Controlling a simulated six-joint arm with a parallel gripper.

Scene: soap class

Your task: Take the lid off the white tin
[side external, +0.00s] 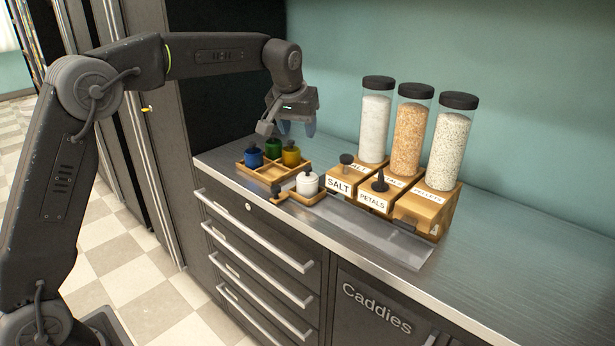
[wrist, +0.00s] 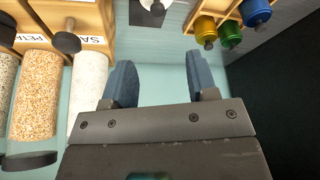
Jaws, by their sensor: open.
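The white tin (side external: 308,184) stands upright near the counter's front edge, in a small wooden holder (side external: 318,200). A dark lid with a knob (side external: 308,170) sits on top of it. My gripper (side external: 289,130) hangs above and behind the tin, apart from it, its jaws open and empty.
A wooden tray (side external: 262,178) left of the white tin holds blue (side external: 253,158), green (side external: 273,148) and yellow (side external: 291,155) tins. Three tall dispensers (side external: 409,130) on wooden bases stand to the right. A grey metal strip (side external: 375,235) lies in front; the counter farther right is clear.

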